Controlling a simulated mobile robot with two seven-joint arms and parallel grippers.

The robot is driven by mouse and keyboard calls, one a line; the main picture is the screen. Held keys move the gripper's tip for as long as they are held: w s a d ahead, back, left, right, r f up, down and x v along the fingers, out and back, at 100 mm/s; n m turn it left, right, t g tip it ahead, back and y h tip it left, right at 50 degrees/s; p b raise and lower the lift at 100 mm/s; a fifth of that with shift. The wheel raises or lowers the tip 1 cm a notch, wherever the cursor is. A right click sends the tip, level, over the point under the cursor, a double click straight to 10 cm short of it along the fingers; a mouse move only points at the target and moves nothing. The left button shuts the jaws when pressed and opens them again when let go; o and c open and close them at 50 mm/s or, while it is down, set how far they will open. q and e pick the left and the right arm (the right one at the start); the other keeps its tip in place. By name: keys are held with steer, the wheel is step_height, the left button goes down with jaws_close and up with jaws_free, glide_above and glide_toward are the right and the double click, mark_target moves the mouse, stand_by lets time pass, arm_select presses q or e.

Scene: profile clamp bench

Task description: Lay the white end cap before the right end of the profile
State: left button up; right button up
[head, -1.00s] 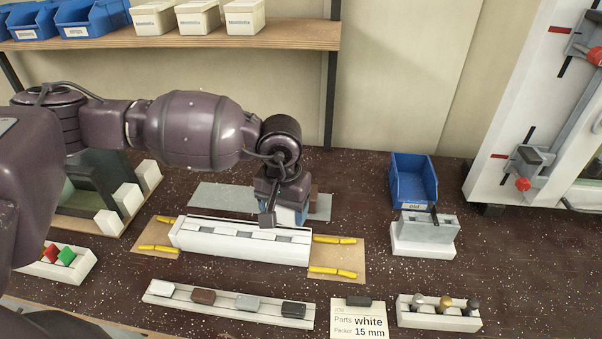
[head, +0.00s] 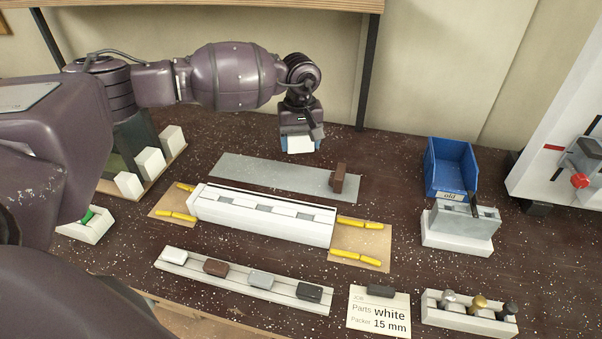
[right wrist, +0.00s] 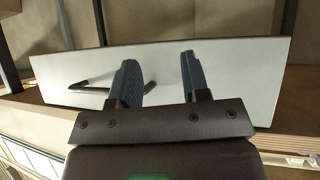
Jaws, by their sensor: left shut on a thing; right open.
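The white end cap (head: 174,255) lies at the left end of the front rack (head: 233,286), beside brown, grey and black caps. The pale profile (head: 265,216) lies between two tan boards; its right end is at the right board (head: 361,236). In the head view my left gripper (head: 300,148) is behind the profile, over the back of the bench, shut on a white block (head: 301,143); the fingers partly hide it. My right gripper (right wrist: 158,65) shows only in the right wrist view, open and empty, before a pale panel.
Yellow strips lie on both tan boards. A grey plate (head: 250,172) with a brown block (head: 339,177) lies behind the profile. A blue bin (head: 450,168), a grey fixture (head: 462,220) and a knob rack (head: 465,317) stand right.

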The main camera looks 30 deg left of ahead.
mark_target(300, 176)
arm_select(q)
steer(key=shift+f, duration=4.35)
steer(key=shift+f+b, duration=0.2)
steer(key=shift+b, duration=0.15)
steer(key=o, duration=1)
steer(key=shift+c, duration=0.2)
steer(key=shift+r, duration=0.1)
step_height(300, 176, up, 12)
steer(key=shift+r+p, duration=0.1)
steer(key=shift+p, duration=0.4)
steer(key=shift+s, duration=0.15)
